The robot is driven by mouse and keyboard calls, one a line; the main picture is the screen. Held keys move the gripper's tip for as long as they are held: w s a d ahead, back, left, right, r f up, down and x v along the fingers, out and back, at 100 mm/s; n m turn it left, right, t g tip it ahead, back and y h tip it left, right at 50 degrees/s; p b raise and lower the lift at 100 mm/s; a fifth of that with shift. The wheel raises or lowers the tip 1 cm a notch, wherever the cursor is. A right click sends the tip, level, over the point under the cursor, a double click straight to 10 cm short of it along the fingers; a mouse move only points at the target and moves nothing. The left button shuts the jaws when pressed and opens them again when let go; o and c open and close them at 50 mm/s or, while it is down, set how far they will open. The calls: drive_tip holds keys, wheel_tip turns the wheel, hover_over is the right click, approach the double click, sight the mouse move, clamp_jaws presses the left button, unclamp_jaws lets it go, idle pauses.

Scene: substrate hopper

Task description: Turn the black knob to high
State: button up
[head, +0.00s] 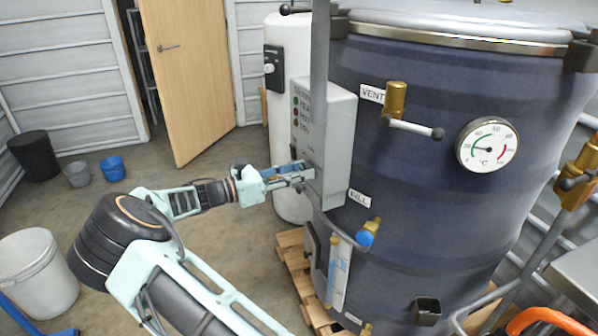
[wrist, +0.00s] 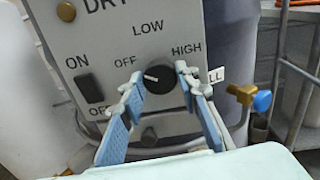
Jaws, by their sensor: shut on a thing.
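The black knob (wrist: 158,79) is on the lower part of the grey control panel (wrist: 200,18), in the wrist view. Its white pointer mark points left and slightly up, towards the OFF label; LOW is above and HIGH is at the upper right. My gripper (wrist: 160,86) has one finger on each side of the knob and is shut on it. In the head view my gripper (head: 302,175) reaches the face of the grey control box (head: 338,140); the knob is hidden there.
An ON/OFF rocker switch (wrist: 89,90) is left of the knob. The box is beside a dark blue tank (head: 425,190) with a thermometer (head: 487,145) and a blue-handled valve (head: 367,237). Buckets (head: 38,275) stand on the floor at left. A wooden door (head: 190,75) stands open behind.

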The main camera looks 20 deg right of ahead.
drive_tip(key=shift+m+b, duration=4.55)
drive_tip(key=shift+m, duration=7.35)
drive_tip(key=o, duration=1.2)
drive_tip(key=shift+c, duration=0.2)
drive_tip(key=shift+a, duration=0.1)
drive_tip(key=s+a, duration=0.1)
drive_tip(key=a, duration=1.1)
drive_tip(key=shift+s, duration=0.15)
